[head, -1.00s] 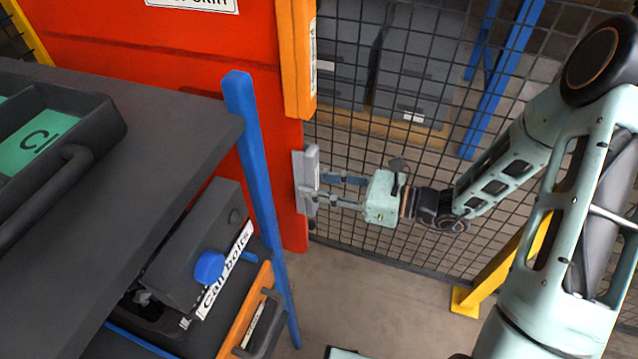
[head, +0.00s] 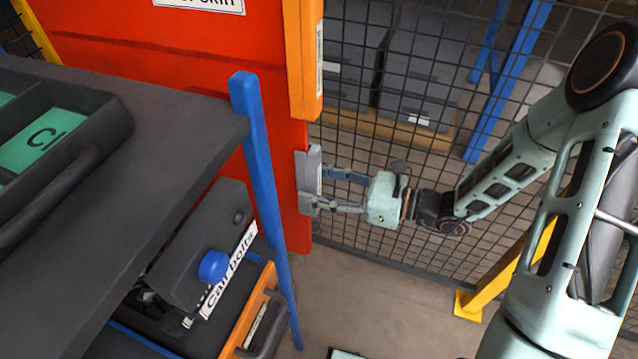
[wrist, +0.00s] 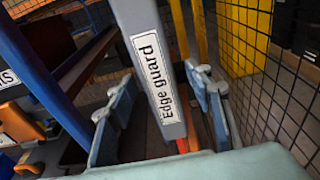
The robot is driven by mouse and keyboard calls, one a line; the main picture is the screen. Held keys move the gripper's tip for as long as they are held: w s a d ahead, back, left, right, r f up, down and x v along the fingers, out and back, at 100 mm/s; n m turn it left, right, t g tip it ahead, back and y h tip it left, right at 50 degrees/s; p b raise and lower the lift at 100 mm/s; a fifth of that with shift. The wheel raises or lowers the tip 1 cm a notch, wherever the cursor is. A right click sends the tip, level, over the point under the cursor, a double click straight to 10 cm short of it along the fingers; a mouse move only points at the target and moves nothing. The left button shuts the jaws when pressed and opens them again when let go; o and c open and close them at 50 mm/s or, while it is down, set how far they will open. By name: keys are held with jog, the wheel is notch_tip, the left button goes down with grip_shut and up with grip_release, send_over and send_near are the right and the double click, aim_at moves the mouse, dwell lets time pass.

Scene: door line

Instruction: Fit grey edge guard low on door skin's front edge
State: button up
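The grey edge guard (head: 311,172) sits upright against the front edge of the red door skin (head: 285,150), low down, below an orange strip. In the wrist view, the guard (wrist: 158,75) shows its "Edge guard" label and stands between my fingers. My gripper (head: 318,188) is open, with its fingers spread to either side of the guard. In the wrist view, my gripper (wrist: 160,110) shows a gap between the left finger and the guard. The side of the guard against the door is hidden, so I cannot tell how deeply it is seated.
The orange strip (head: 305,60) covers the edge above the guard. Mesh fencing (head: 400,160) lies behind my gripper. Floor below is clear.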

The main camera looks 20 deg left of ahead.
jog(key=d+r, duration=0.1)
jog(key=d, duration=1.1)
jog(key=shift+s+r, duration=0.25)
jog(key=shift+s, duration=0.2)
